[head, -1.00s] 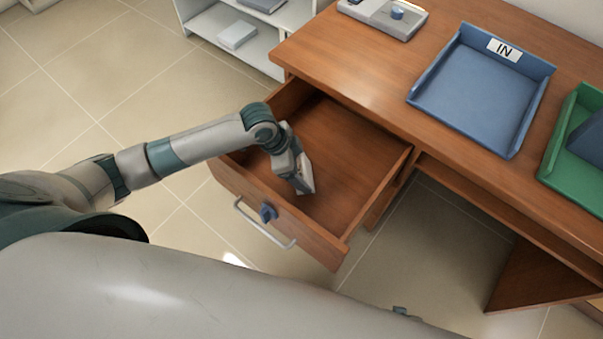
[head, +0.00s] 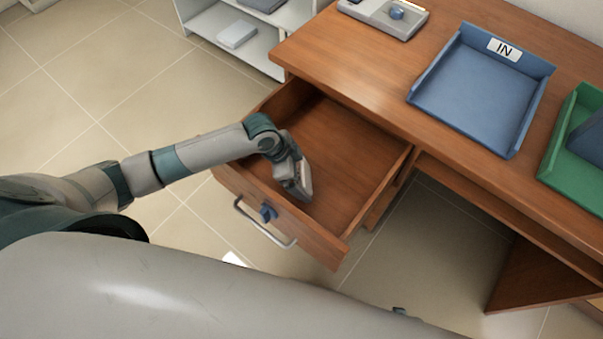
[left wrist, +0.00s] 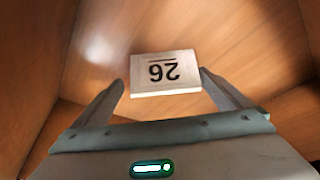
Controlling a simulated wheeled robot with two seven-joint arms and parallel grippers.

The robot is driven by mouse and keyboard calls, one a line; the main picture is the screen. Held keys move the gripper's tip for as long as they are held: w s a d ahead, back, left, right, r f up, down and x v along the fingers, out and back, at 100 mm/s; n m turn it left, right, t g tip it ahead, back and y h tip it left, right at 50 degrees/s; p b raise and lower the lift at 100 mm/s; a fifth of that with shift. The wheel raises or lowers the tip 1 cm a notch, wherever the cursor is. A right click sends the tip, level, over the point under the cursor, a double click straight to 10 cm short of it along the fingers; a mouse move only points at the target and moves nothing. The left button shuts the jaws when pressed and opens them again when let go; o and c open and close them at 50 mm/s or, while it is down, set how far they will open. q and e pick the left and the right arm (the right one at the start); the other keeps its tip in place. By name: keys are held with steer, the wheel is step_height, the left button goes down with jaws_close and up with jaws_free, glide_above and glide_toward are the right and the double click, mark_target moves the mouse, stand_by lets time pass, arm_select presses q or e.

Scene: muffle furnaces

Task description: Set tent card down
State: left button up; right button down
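The tent card (left wrist: 165,72) is a small white card with a black "26" that reads upside down in the left wrist view. It sits between the fingertips of my left gripper (left wrist: 162,78), one finger at each side edge. My left gripper (head: 303,184) is inside the open drawer (head: 350,158), close behind its front panel. The card shows in the head view as a pale slab (head: 306,181) at the gripper's tip. Whether its lower edge touches the drawer floor cannot be told. My right gripper is not in view.
On the desk (head: 385,75) are a blue "IN" tray (head: 425,95), a green tray (head: 552,160) and a grey device (head: 375,16). The drawer floor toward the back is bare.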

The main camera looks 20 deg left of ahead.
arm_select(q)
steer(key=v, duration=1.2)
steer(key=shift+r, duration=0.2)
steer(key=shift+d+p, duration=0.1)
steer(key=shift+p, duration=0.2)
